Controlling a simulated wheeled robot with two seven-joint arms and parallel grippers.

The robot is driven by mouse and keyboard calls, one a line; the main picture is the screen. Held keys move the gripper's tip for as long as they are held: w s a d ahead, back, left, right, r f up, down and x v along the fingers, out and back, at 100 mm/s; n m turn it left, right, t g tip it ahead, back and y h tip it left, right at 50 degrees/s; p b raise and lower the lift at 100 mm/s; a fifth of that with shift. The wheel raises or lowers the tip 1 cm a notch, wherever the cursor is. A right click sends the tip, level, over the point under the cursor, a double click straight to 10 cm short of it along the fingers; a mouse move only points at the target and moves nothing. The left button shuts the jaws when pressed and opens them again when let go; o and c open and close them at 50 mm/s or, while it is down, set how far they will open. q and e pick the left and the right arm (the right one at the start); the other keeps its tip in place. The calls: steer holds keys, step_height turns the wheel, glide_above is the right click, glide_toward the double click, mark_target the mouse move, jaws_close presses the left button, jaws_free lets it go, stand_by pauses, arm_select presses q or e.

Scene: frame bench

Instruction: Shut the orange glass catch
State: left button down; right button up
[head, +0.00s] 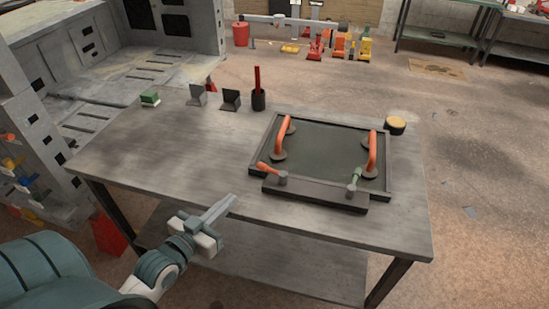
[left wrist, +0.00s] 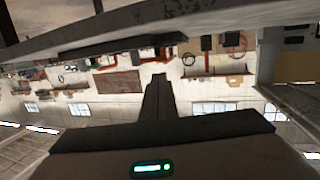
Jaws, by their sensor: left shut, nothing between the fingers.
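The orange catch (head: 270,172) is a short lever on a round grey pivot, on the dark bar along the near side of the frame (head: 255,140), toward its left end. It points up and left from its pivot. A green catch (head: 354,181) sits toward the bar's right end. Dark glass (head: 325,150) lies in the frame and carries two orange-red handles (head: 283,135). My left gripper (head: 232,200) is shut and empty at the table's near edge, left of and apart from the orange catch. In the left wrist view my shut fingers (left wrist: 158,82) point away from the catches. My right gripper is not in view.
The grey table (head: 170,150) is bare left of the frame. A round yellow-topped tub (head: 395,125) stands right of the frame.

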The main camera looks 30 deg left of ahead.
mark_target(261, 169)
arm_select(q)
steer(key=shift+s+a+r, duration=0.1)
steer(key=shift+s+r, duration=0.05)
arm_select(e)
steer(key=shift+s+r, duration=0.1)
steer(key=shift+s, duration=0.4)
arm_select(q)
steer(key=shift+s, duration=0.1)
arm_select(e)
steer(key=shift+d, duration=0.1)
